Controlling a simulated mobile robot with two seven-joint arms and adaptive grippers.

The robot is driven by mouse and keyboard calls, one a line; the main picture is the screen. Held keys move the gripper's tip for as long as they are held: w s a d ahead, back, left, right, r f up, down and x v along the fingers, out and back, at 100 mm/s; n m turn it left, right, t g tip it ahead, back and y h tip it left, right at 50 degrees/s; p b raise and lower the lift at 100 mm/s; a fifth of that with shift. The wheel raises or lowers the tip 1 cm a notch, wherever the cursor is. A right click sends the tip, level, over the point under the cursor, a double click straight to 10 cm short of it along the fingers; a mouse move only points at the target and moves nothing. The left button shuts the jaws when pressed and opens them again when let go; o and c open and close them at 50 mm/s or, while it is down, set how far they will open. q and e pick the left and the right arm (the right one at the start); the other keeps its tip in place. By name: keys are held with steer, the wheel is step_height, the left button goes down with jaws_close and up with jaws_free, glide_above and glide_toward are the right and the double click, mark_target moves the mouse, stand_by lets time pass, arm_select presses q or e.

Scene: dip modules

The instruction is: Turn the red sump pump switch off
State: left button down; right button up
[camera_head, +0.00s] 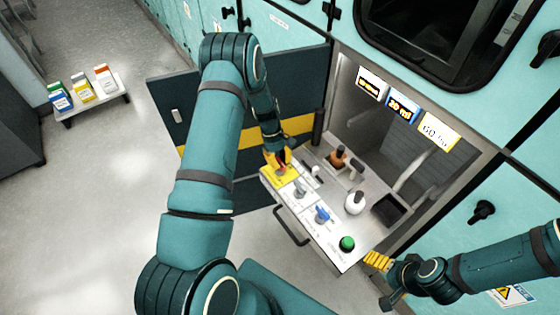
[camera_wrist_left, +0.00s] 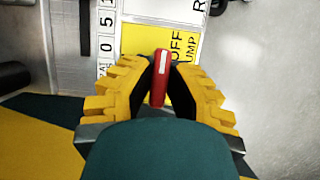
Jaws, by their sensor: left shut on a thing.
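The red sump pump switch (camera_wrist_left: 161,68) is a narrow red handle with a white mark, on a yellow label (camera_wrist_left: 189,42) reading "OFF" and "UMP". In the left wrist view the handle stands between the two yellow fingers of my left gripper (camera_wrist_left: 160,82), which is shut on it. In the head view my left gripper (camera_head: 277,157) is over the yellow label at the far left end of the panel, largely covering the red switch (camera_head: 282,170). My right gripper (camera_head: 383,280) is right of the panel's near end, away from the switch; its finger opening is unclear.
The pulled-out panel (camera_head: 325,243) also carries a grey switch (camera_head: 300,189), a blue switch (camera_head: 322,214) and a green button (camera_head: 347,243). An open cabinet door (camera_head: 300,80) stands left.

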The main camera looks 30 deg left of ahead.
arm_select(q)
steer(key=shift+s+f, duration=0.1)
steer(key=c, duration=0.9)
jaws_free()
steer(key=shift+c, duration=0.2)
steer(key=v, duration=0.7)
steer(key=shift+r, duration=0.25)
